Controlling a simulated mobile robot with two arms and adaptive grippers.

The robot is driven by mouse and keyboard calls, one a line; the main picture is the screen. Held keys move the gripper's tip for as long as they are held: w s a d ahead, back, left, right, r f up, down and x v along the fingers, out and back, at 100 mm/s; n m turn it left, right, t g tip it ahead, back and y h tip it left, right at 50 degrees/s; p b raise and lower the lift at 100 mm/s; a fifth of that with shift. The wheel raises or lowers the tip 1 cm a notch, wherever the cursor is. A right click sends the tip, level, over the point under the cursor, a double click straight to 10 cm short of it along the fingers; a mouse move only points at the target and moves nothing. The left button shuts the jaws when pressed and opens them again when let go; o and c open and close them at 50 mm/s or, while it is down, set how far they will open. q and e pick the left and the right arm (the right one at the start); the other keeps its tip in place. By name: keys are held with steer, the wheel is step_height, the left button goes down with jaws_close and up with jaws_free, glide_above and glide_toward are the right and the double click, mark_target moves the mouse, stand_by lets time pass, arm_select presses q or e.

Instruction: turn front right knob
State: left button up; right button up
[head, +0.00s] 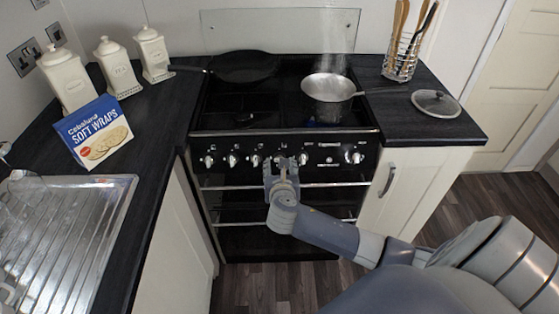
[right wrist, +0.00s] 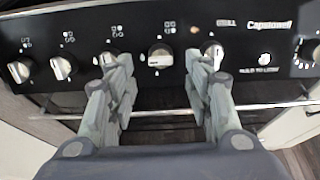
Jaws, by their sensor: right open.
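The stove's black control panel carries a row of silver knobs. The fourth knob from the left (right wrist: 160,57) sits centred between the open fingers of my right gripper (right wrist: 158,65) in the right wrist view, with a gap on each side. The left finger overlaps the third knob (right wrist: 108,57) in the picture, and the right finger is in front of the fifth knob (right wrist: 212,52). In the head view my right gripper (head: 282,165) is in front of the panel and partly hides the knobs. Small burner marks are printed above the knobs. My left gripper is not in view.
A steaming saucepan (head: 329,87) stands over a blue glow on the hob, and a black frying pan (head: 245,66) is at the back left. Oven rails (head: 333,184) run below the panel. A glass lid (head: 436,103) and utensil rack (head: 400,62) are on the right counter.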

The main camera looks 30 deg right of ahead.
steer(key=shift+x, duration=2.95)
steer(key=shift+s, duration=0.1)
steer(key=c, duration=1)
